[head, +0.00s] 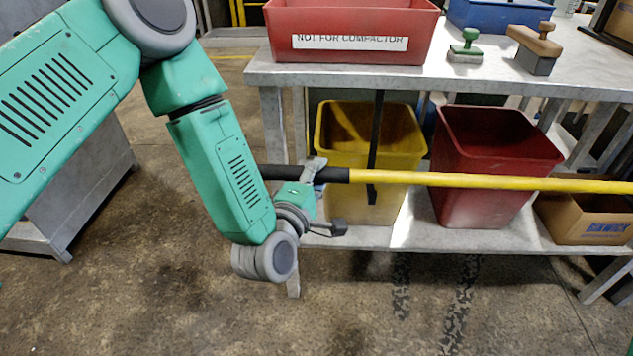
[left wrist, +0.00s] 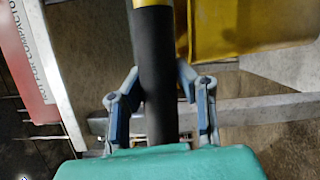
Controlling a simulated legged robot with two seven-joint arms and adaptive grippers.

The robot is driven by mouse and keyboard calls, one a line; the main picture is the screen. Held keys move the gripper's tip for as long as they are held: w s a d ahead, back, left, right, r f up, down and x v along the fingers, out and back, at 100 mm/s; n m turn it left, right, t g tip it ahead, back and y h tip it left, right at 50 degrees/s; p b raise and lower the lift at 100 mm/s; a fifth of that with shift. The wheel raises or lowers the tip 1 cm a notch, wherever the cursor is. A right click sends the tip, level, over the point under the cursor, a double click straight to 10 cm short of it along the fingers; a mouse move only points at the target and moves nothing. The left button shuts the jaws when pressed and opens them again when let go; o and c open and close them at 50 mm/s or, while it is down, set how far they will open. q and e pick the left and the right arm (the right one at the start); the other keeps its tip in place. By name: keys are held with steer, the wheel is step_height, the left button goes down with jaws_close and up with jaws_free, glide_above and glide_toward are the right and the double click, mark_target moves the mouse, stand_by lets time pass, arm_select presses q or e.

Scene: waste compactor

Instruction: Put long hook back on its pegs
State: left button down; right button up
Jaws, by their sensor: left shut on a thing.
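The long hook (head: 480,181) is a yellow pole with a black grip section at its left end. It lies nearly level across the head view, in front of the bench, and runs out at the right edge; its hook end is not visible. My left gripper (head: 325,196) is shut on the black grip near where the yellow begins. In the left wrist view, its two fingers (left wrist: 158,76) stand either side of the black grip (left wrist: 158,100). The pegs cannot be made out. My right gripper is not in view.
A metal bench (head: 262,74) holds a red bin labelled NOT FOR COMPACTOR (head: 350,20), stamps (head: 535,50) and a blue tray (head: 500,12). A yellow bin (head: 340,145), red bin (head: 495,150) and cardboard box (head: 585,222) stand on its lower shelf. The front floor (head: 180,310) is clear.

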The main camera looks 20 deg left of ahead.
arm_select(q)
steer(key=w+a+f+b, duration=0.2)
steer(key=w+f+b, duration=0.1)
steer(key=f, duration=0.1)
steer(key=shift+f, duration=0.35)
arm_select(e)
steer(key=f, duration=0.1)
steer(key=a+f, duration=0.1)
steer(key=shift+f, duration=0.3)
arm_select(q)
steer(key=c, duration=1.2)
jaws_free()
steer(key=shift+d, duration=0.15)
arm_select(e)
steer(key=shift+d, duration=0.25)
